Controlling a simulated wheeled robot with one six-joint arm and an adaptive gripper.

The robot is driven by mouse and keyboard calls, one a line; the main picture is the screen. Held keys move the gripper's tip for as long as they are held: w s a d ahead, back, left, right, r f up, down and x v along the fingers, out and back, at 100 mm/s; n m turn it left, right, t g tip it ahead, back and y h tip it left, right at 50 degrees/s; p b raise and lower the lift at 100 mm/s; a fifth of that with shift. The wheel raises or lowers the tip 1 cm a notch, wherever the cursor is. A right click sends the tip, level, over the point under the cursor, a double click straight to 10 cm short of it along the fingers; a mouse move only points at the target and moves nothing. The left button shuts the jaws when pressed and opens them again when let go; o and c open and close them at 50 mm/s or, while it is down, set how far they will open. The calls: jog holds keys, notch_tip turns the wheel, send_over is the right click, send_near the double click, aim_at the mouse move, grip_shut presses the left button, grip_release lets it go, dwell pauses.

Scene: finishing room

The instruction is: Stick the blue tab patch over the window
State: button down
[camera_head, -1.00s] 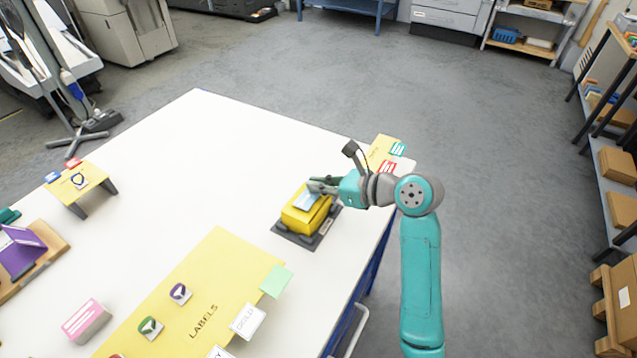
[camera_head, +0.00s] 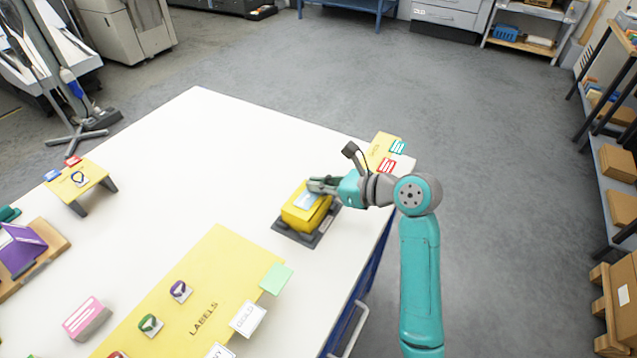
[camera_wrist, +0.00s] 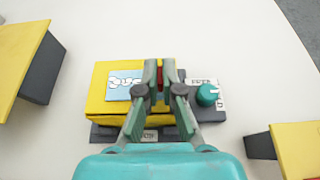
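A yellow box (camera_head: 298,217) sits on a dark grey base (camera_head: 292,237) near the table's right edge. A light blue panel with white marks (camera_wrist: 122,84) lies on top of the box, partly hidden by my fingers. My gripper (camera_head: 314,185) is over the far part of the box top. In the wrist view its fingers (camera_wrist: 160,66) are nearly together, with a thin red strip between them; I cannot tell whether it is held or lies behind. A small blue tab (camera_head: 52,177) and a red tab (camera_head: 73,162) stand at the small yellow stand on the left.
A teal knob (camera_wrist: 207,95) stands beside the box on the base. A yellow stand (camera_head: 380,150) with red and teal cards is behind the gripper. A yellow LABELS board (camera_head: 215,265) lies in front. The table middle is clear.

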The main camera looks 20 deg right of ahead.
dwell(0.8)
jog(key=c, duration=0.9)
grip_release()
jog(key=shift+r, duration=0.2)
jog(key=shift+r, duration=3.85)
